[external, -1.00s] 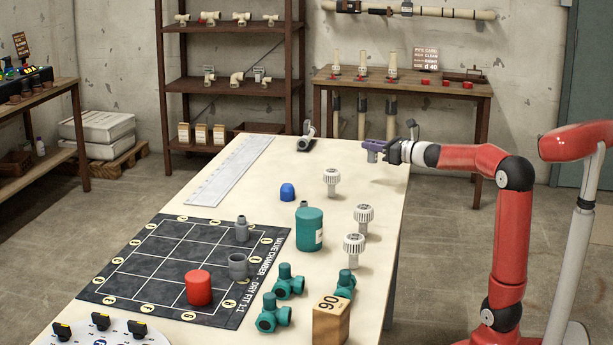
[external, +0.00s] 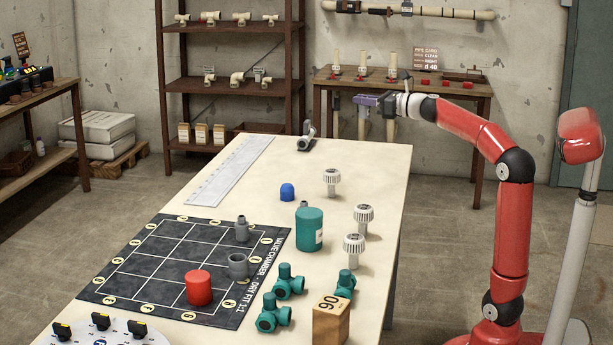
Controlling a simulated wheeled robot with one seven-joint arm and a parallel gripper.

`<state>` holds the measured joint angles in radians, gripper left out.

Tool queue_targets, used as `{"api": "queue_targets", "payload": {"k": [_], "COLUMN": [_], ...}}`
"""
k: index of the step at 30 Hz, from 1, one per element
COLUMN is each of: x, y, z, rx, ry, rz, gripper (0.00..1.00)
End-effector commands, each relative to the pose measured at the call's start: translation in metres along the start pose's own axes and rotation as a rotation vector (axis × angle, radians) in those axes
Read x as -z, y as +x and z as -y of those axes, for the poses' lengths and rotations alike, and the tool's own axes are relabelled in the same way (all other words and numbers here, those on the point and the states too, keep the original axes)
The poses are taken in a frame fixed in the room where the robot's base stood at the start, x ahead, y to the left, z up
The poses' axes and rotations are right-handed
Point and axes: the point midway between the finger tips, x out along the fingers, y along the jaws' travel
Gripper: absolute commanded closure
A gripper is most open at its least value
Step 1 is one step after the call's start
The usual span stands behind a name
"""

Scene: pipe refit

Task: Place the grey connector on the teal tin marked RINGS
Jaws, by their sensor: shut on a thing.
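My gripper (external: 375,101) is at the end of the raised arm, high beyond the far right of the table. It is shut on a small grey piece that looks like the grey connector; the fingers mostly hide it and its outline is hard to make out. The teal tin (external: 309,231) stands upright on the right half of the table, well below and nearer than my gripper. Its pale label is turned right, too small to read. A small grey tip (external: 304,204) shows at the tin's far edge; I cannot tell whether it is on or behind it.
A dark grid mat (external: 160,262) holds two grey fittings (external: 237,265) and a red cylinder (external: 199,288). White ribbed fittings (external: 331,180), a blue cap (external: 287,192), teal valves (external: 290,282) and a wooden block (external: 331,322) surround the tin. The table's far right is clear.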

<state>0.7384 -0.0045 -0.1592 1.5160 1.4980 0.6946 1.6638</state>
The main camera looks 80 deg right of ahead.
Motion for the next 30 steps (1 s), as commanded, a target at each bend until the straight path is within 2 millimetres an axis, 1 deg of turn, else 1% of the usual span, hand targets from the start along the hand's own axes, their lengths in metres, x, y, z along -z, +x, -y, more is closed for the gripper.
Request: {"api": "queue_targets", "payload": {"k": [1,2,3,5,6,8,9,11,12,13,14,15,17,18,21,24,27,30], "x": [-0.005,-0.009,-0.014,-0.022,-0.027,-0.034,-0.039,-0.046,-0.05,-0.053,-0.056,-0.06,-0.065,-0.068,-0.074,-0.079,-0.081,-0.078], "y": [0.01,0.015,0.021,0.03,0.035,0.04,0.042,0.044,0.044,0.043,0.041,0.038,0.033,0.028,0.015,0.003,-0.005,-0.01], "z": [-0.021,-0.035,-0.054,-0.085,-0.107,-0.138,-0.16,-0.192,-0.214,-0.23,-0.247,-0.268,-0.298,-0.317,-0.358,-0.388,-0.406,-0.415], "rx": [-0.055,-0.089,-0.139,-0.219,-0.273,-0.352,-0.406,-0.486,-0.539,-0.58,-0.621,-0.674,-0.752,-0.801,-0.908,-0.988,-1.039,-1.065], "ry": [-0.002,-0.003,-0.003,-0.003,-0.003,-0.004,-0.002,-0.002,-0.003,-0.002,-0.003,-0.002,-0.002,-0.001,-0.001,-0.001,0.0,0.001], "rz": [0.002,0.002,0.003,0.003,0.003,0.002,0.003,0.002,0.002,0.001,0.002,0.002,0.002,0.001,0.002,0.002,0.0,-0.001], "gripper": [1.0,1.0,1.0,1.0,1.0,1.0,1.0,1.0,1.0,1.0,1.0,1.0,1.0,1.0,1.0,1.0,1.0,1.0]}}
